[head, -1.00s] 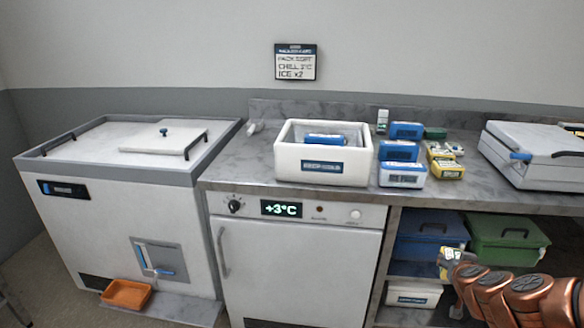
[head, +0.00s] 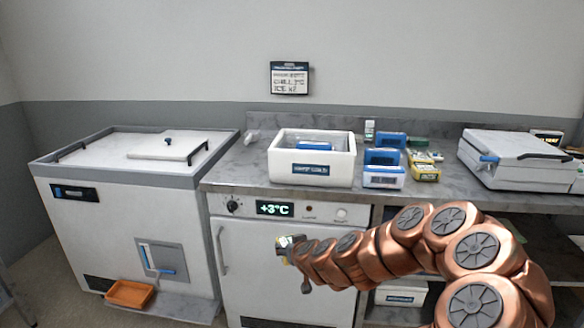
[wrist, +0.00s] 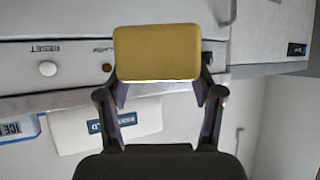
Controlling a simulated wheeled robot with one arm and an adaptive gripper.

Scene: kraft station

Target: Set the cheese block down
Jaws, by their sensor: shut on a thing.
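The cheese block is a yellow rounded block (wrist: 156,52) in the wrist view. My gripper (wrist: 158,84) is shut on it, with one finger on each side. In the head view my gripper (head: 290,247) is in front of the white cabinet with the +3°C display, below the counter edge. The block is hard to make out there, showing only as a small pale and yellow patch at the gripper's end. It is held in the air, clear of the counter.
A white open box (head: 312,158) with a blue item inside stands on the counter (head: 240,178). Blue packs (head: 384,158) and yellow packs (head: 425,172) stand right of it. A grey lidded appliance (head: 515,158) is farther right. Bare counter shows left of the box. A white chest (head: 120,215) stands at left.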

